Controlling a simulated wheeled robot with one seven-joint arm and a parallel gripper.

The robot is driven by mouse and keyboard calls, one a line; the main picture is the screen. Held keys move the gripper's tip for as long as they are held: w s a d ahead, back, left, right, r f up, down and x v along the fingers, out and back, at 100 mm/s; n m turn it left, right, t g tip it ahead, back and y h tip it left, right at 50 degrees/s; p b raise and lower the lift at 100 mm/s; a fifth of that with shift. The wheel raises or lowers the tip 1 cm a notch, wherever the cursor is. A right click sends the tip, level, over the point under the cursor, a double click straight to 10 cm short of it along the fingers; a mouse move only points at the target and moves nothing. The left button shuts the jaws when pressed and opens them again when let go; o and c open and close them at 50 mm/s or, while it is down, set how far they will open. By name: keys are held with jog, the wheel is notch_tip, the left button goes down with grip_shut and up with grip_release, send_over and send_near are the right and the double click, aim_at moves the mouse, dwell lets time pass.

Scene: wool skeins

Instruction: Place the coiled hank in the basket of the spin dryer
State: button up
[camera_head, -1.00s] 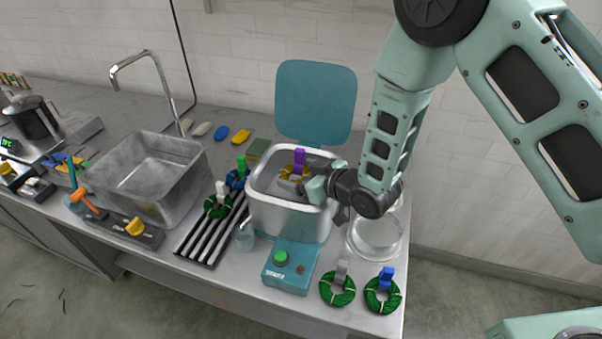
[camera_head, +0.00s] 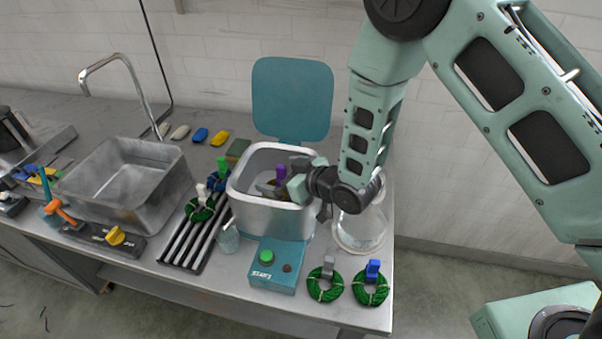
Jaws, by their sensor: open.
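The spin dryer (camera_head: 262,213) is a white-grey square tub with its teal lid (camera_head: 292,97) raised behind it. Inside its basket, a purple tag (camera_head: 281,174) shows; the coiled hank below it is mostly hidden by the tub wall and my gripper. My gripper (camera_head: 272,186) is open and reaches into the tub's mouth from the right, beside the purple tag. Whether it touches the hank cannot be told.
Green hanks with a grey tag (camera_head: 324,290) and a blue tag (camera_head: 370,288) lie at the front right. A teal control box (camera_head: 275,277) stands before the dryer. More tagged hanks lie on the striped rack (camera_head: 194,240), left, beside the sink (camera_head: 122,215).

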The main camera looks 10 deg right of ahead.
jog(key=r+b+v, duration=0.1)
jog(key=b+v, duration=0.2)
jog(key=v, duration=0.9)
jog(key=s+d+r+g+h, duration=0.1)
jog(key=s+r+g+h, duration=0.2)
jog(key=s, duration=0.4)
jog(key=s+d+r+g+h, duration=0.2)
jog(key=s+r+g+h, duration=0.1)
jog(key=s, duration=0.5)
jog(key=s+d+r+m+g+h, duration=0.1)
jog(key=s+r+g+h, duration=0.1)
jog(key=s, duration=0.5)
jog(key=shift+d+r+g+h, duration=0.3)
jog(key=shift+r+g+h, duration=0.1)
jog(key=shift+r+g, duration=0.35)
jog(key=shift+s+f, duration=0.1)
